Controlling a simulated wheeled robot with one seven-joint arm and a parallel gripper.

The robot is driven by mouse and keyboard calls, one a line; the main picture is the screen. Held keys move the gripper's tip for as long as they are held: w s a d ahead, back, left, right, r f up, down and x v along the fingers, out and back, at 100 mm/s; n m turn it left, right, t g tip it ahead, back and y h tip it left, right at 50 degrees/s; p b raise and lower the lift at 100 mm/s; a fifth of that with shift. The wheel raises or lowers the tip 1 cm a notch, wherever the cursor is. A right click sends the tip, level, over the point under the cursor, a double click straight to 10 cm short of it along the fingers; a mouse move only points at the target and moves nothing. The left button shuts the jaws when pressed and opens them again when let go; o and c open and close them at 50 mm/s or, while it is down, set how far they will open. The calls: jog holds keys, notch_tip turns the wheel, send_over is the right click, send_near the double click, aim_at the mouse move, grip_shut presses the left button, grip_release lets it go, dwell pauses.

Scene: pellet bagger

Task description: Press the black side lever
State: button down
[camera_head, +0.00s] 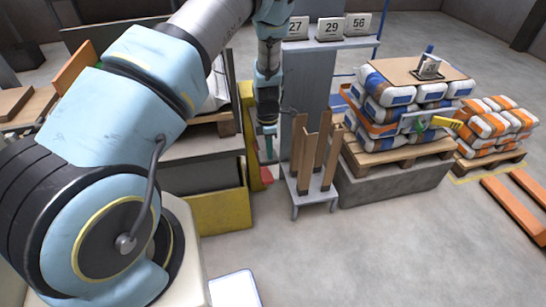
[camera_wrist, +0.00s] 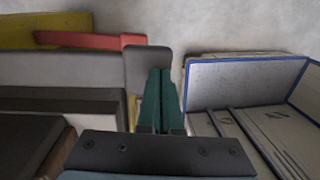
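My gripper (camera_wrist: 160,72) points down beside the bagger, its two green fingers together with nothing seen between them. In the head view my gripper (camera_head: 266,157) hangs at the right side of the yellow machine base. A dark grey rounded plate (camera_wrist: 147,56) shows right behind the fingertips in the wrist view; it may be the end of the side lever. I cannot tell whether the fingertips touch it. A red bar (camera_wrist: 90,40) runs left from it, and a red part (camera_head: 266,175) also shows low in the head view. No clearly black lever can be made out.
The yellow base (camera_head: 222,210) is left of my gripper. A small stand with wooden boards (camera_head: 318,190) is close on the right. A pallet of stacked bags (camera_head: 400,150) stands farther right. The grey floor (camera_head: 390,250) in front is open.

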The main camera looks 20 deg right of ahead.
notch_tip(320, 180, up, 8)
jog(key=s, duration=0.1)
jog(key=shift+s+a+b, duration=0.25)
jog(key=shift+s+b, duration=0.1)
jog(key=shift+b, duration=0.05)
jog(key=shift+r, duration=0.1)
dwell(0.4)
